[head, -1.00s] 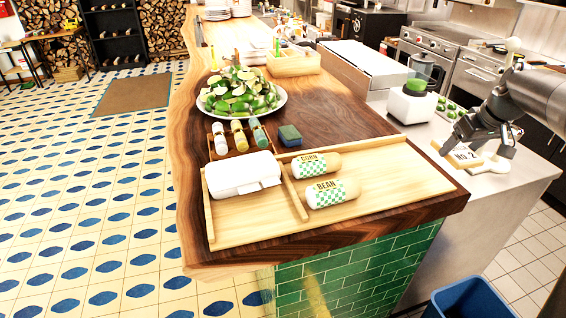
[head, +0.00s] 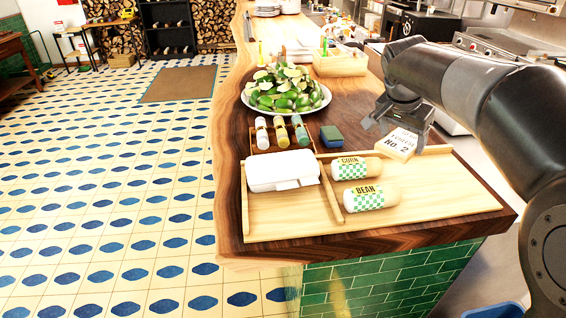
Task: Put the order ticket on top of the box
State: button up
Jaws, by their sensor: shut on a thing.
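The order ticket (head: 396,145) is a pale, block-like piece with dark print reading "NO 2". My gripper (head: 394,130) is shut on it and holds it over the right back part of the wooden tray (head: 425,191), behind and right of the corn roll. How high it hangs is hard to tell. The white box (head: 281,169), closed, sits in the tray's left compartment with nothing on top. It is well to the left of my gripper.
Two wrapped rolls, corn (head: 355,168) and bean (head: 368,198), lie right of the tray's divider. Behind the box stand a rack of bottles (head: 281,133), a blue-green sponge (head: 331,136) and a plate of limes (head: 286,92).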

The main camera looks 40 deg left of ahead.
jog(key=s+a+r+m+g+h, duration=0.15)
jog(key=s+a+r+m, duration=0.25)
jog(key=s+a+m, duration=0.55)
jog(key=n, duration=0.2)
send_over(286, 170)
jog(key=a, duration=0.1)
jog(key=shift+h, duration=0.45)
jog(key=f, duration=0.4)
jog(key=s+f, duration=0.1)
jog(key=f, duration=0.2)
jog(key=shift+f, duration=2.05)
jog(key=shift+f, duration=0.1)
jog(key=o, duration=1)
jog(key=v, duration=1.2)
